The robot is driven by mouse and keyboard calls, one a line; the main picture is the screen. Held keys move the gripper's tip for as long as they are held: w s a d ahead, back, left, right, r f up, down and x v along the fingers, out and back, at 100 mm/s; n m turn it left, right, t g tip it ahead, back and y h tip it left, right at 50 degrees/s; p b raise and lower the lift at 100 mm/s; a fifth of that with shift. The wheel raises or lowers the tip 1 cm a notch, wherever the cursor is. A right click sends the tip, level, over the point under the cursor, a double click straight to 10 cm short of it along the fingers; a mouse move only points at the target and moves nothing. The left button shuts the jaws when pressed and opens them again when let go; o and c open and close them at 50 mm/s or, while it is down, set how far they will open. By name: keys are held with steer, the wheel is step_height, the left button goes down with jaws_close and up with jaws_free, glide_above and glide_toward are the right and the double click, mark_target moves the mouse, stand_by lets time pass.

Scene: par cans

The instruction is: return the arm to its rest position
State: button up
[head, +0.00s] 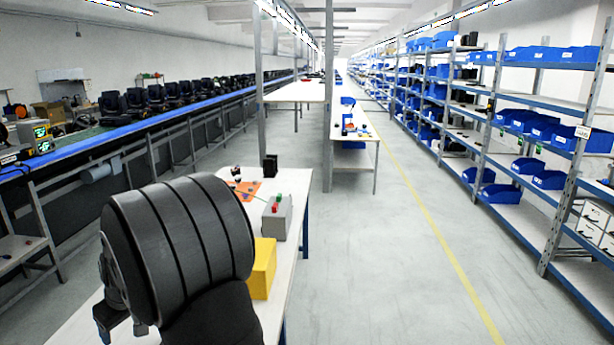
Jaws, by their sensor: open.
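A large black ribbed cylindrical body fills the lower left of the head view, close to the camera and in front of the white worktable (76,328). I cannot tell whether it is a par can or part of my arm. Smaller dark parts show at its lower left and below it. My gripper's fingers cannot be made out in this view. What lies behind the black body on the table is hidden.
A yellow box (263,268) and a grey box with red and green buttons (283,219) stand on the table, beyond them an orange sheet (245,190) and a small black item (270,166). Blue-bin shelving (545,105) lines the right. The aisle floor (375,260) is clear.

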steer(key=x, duration=1.3)
steer(key=shift+w+a+f, duration=0.1)
steer(key=shift+a, duration=0.2)
step_height(320, 180, up, 6)
steer(key=shift+f, duration=0.1)
steer(key=shift+a, duration=0.55)
steer(key=s+a+f+n+g, duration=0.1)
steer(key=s+a, duration=0.3)
steer(key=a, duration=0.4)
steer(key=s+a+f+n, duration=0.1)
steer(key=s+a+n, duration=0.2)
steer(key=a, duration=0.6)
steer(key=shift+s+a+f+n+g, duration=0.2)
steer(key=shift+s+f+n+g, duration=0.15)
steer(key=shift+s, duration=0.7)
steer(key=o, duration=0.6)
